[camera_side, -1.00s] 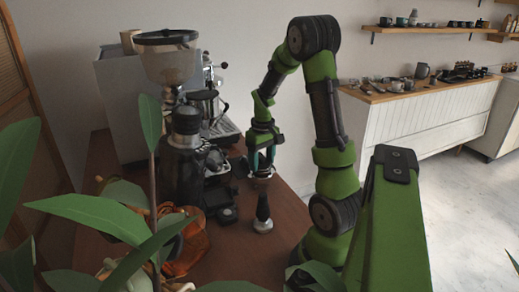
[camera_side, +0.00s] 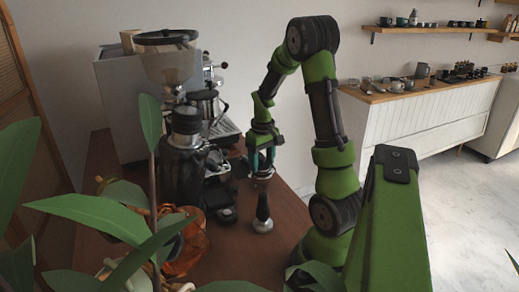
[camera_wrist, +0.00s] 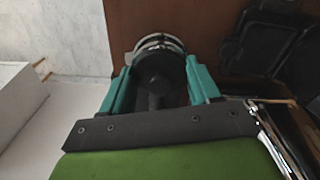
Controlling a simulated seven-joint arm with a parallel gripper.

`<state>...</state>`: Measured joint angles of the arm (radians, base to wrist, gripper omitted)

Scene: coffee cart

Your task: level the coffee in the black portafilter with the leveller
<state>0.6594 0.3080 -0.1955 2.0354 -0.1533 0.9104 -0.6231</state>
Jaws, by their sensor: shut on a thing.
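My gripper (camera_side: 262,170) hangs over the wooden counter, to the right of the coffee machine. In the wrist view its teal fingers (camera_wrist: 160,85) are shut on a round dark piece with a silvery rim, which looks like the leveller (camera_wrist: 155,68). In the side view the leveller (camera_side: 263,175) is small and partly hidden by the fingers, low over the counter or touching it; I cannot tell which. The black portafilter is not clear; dark parts (camera_side: 222,205) left of the gripper may include it. The coffee inside is not visible.
A tamper (camera_side: 263,215) with a black handle and metal base stands in front of my gripper. A grinder (camera_side: 183,150) and the espresso machine (camera_side: 125,105) stand at left. Plant leaves (camera_side: 110,215) cover the lower left. Bare counter (camera_side: 245,265) lies at the front.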

